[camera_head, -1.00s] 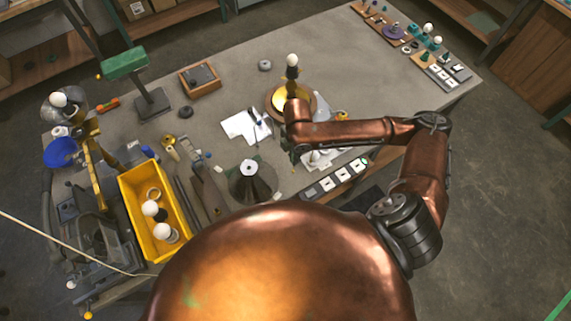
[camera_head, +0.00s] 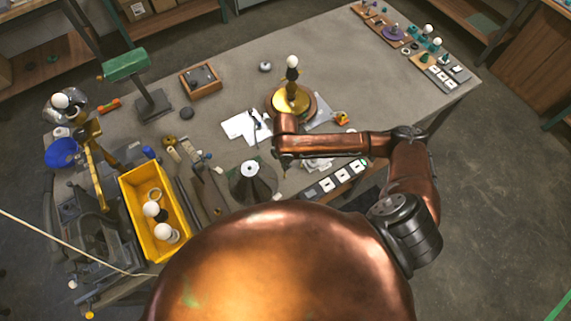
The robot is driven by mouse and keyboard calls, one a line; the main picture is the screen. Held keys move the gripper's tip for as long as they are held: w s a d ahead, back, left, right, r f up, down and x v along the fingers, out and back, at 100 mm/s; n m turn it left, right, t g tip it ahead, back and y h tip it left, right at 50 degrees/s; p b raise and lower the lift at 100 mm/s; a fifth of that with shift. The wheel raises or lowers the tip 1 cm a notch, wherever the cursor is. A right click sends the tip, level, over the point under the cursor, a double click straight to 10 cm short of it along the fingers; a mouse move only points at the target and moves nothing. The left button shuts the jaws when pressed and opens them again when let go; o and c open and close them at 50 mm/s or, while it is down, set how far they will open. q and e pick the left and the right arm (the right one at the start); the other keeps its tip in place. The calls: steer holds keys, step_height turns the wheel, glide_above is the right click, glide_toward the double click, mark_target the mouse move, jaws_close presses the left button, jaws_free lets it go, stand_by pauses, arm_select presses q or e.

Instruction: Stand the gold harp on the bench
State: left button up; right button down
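I cannot make out the gold harp clearly in the head view. A lamp with a round gold base (camera_head: 290,103), a dark stem and a white bulb (camera_head: 292,61) stands upright on the bench (camera_head: 345,65). My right gripper (camera_head: 286,163) hangs from the copper arm, in front of the lamp and nearer to me. It is small and dark, and its fingers are too unclear to show whether they are open or hold anything. My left gripper is not in view.
A dark cone with a white top (camera_head: 250,172) stands left of my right gripper. White sheets (camera_head: 243,126) lie left of the lamp. A yellow bin (camera_head: 140,215) with white bulbs is at the front left.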

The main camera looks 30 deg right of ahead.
steer(key=c, duration=2.2)
jaws_free()
steer(key=shift+f, duration=0.1)
steer(key=shift+o, duration=0.2)
step_height(320, 180, up, 12)
steer(key=shift+b, duration=0.3)
